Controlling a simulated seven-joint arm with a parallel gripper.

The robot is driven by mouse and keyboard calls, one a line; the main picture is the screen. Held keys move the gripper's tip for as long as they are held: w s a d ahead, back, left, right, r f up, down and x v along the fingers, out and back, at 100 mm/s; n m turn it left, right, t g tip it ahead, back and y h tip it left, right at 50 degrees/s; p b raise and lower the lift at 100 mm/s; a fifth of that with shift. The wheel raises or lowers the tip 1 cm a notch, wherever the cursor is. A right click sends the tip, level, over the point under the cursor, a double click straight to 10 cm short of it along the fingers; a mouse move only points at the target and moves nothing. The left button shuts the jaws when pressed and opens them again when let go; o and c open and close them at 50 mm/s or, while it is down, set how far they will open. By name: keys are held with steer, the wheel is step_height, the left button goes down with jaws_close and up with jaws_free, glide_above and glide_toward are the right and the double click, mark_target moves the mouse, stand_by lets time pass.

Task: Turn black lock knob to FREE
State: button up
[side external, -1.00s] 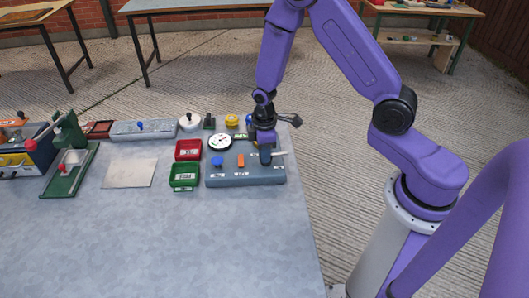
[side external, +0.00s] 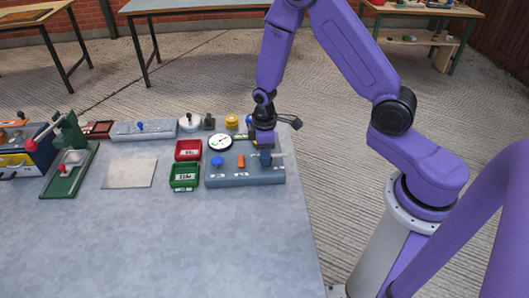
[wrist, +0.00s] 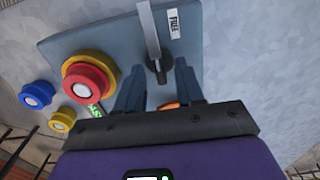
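The black lock knob (wrist: 158,68) shows in the wrist view between my fingertips, on a blue-grey panel (wrist: 95,35). A long grey bar (wrist: 150,30) extends from the knob toward the top of that view, and the FREE label (wrist: 175,22) lies just right of it. My gripper (wrist: 160,75) is open, with a finger on each side of the knob and visible gaps; contact cannot be told. In the side view, my gripper (side external: 265,158) is low over the right part of the panel (side external: 245,180), and it hides most of the knob.
A blue knob (side external: 217,161), an orange piece (side external: 240,161) and a round dial (side external: 220,142) are on or beside the panel's left part. Red (side external: 188,150) and green (side external: 184,177) bins stand left of it. The table front (side external: 170,245) is clear.

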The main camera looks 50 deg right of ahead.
step_height(320, 180, up, 17)
steer(key=shift+r, duration=0.2)
stand_by(0.7)
steer(key=shift+s, duration=0.1)
steer(key=s+a+r+n, duration=0.1)
steer(key=s+n, duration=0.1)
steer(key=s, duration=1)
steer(key=s+a+r+n, duration=0.1)
steer(key=s+a+r, duration=0.1)
steer(key=s, duration=1.1)
steer(key=shift+s+a+r+n, duration=0.15)
steer(key=shift+s+a+n, duration=0.15)
steer(key=shift+n, duration=0.1)
